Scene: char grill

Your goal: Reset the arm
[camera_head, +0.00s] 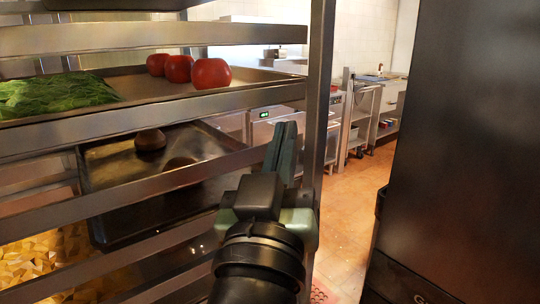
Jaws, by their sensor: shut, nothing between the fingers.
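My gripper (282,148) is in the middle of the head view, at the end of my dark arm, which rises from the bottom edge. Its two fingers are together and hold nothing. It is in front of the right side of a metal rack (317,130), close to the rack's upright post. I cannot tell whether it touches the rack.
The rack's upper tray (135,90) holds three tomatoes (179,69) and leafy greens (54,94). A dark lower tray (110,200) holds round brown items (150,140). A large dark panel (465,150) fills the right. Open tiled floor (352,215) shows between rack and panel.

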